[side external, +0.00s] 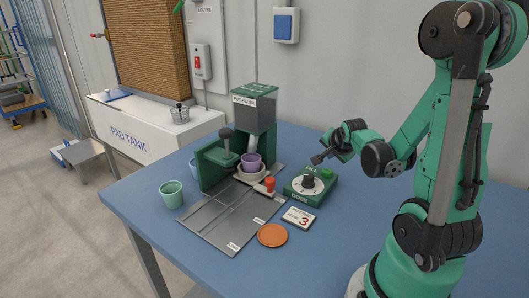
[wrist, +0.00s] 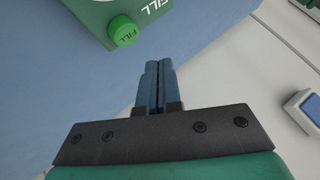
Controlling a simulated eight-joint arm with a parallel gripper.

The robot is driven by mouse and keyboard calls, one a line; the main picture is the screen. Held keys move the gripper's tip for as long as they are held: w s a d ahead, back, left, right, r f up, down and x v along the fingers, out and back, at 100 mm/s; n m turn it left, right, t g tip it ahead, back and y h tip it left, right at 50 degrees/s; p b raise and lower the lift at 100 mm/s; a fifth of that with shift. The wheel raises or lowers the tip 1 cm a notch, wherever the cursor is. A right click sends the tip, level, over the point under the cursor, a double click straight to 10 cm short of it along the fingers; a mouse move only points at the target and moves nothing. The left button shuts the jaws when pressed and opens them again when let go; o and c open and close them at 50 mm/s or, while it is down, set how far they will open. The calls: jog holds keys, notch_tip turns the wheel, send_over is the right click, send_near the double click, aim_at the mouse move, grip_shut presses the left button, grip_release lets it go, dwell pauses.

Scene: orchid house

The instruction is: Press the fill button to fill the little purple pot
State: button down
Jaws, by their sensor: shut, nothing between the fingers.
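The little purple pot (side external: 251,161) sits upright in a white holder under the spout of the green pot filler (side external: 254,112). What is inside the pot cannot be made out. The green fill button (side external: 327,174) is on the back right of a green control box (side external: 322,189) with a black dial. In the wrist view the round button marked FILL (wrist: 123,32) sticks out of the box's edge at the upper left. My gripper (side external: 316,160) is shut and empty, near the box in the side view. In the wrist view my fingertips (wrist: 158,66) are right of and below the button, apart from it.
A light green pot (side external: 171,195) stands at the table's left. A metal tray (side external: 225,227) lies before the filler, with a red-orange knob (side external: 270,184) at its edge. A card marked 3 (side external: 299,218) and an orange saucer (side external: 272,236) lie in front. The blue table (side external: 345,215) is clear to the right.

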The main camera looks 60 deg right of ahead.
jog(key=shift+r, duration=1.45)
jog(key=w+a+r+n+y, duration=0.1)
jog(key=a+n+y, duration=0.2)
jog(key=a+n, duration=0.7)
jog(key=w+a+r+n+t+y, duration=0.1)
jog(key=a+n+y, duration=0.3)
jog(key=a+n, duration=0.5)
jog(key=w+a+r, duration=0.1)
jog(key=a, duration=0.6)
jog(key=shift+w+r+n+t, duration=0.2)
jog(key=shift+w+n+t, duration=0.1)
jog(key=shift+n, duration=0.1)
jog(key=shift+d, duration=0.1)
notch_tip(320, 180, up, 4)
jog(key=m+g, duration=0.7)
jog(key=m, duration=1.1)
send_over(329, 172)
jog(key=shift+d+r, duration=0.1)
jog(key=shift+r, duration=0.1)
